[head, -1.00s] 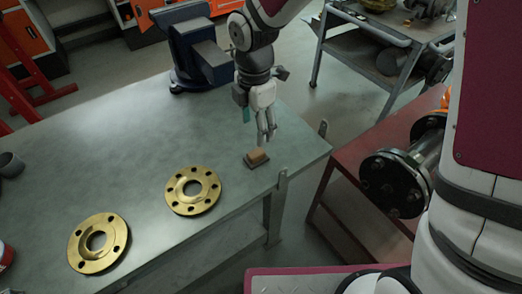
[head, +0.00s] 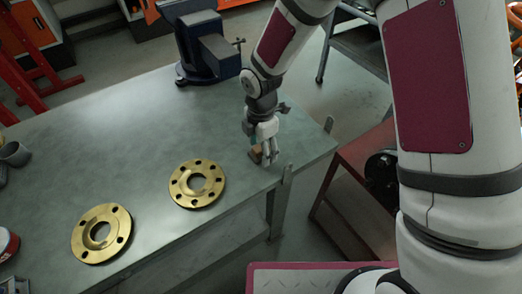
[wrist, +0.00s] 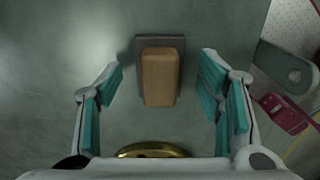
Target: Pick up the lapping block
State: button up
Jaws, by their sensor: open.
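The lapping block (wrist: 160,78) is a tan wooden block on a flat grey base (wrist: 160,42), lying on the workbench. In the wrist view it sits upper centre, between and a little beyond the two teal-padded fingers. My gripper (wrist: 162,95) is open, with a finger to each side and a visible gap to the block. In the head view my gripper (head: 268,157) points down at the block (head: 256,155), which is partly hidden behind the fingers, near the bench's right corner.
Two brass flanges (head: 197,184) (head: 101,233) lie on the green-grey workbench (head: 150,130). A blue vise (head: 210,50) stands at the back edge. The bench left of the block is clear.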

jog(key=shift+c, duration=0.6)
grip_shut()
notch_tip(320, 180, up, 10)
dwell(0.3)
jog(key=c, duration=0.9)
grip_release()
jog(key=shift+c, duration=0.4)
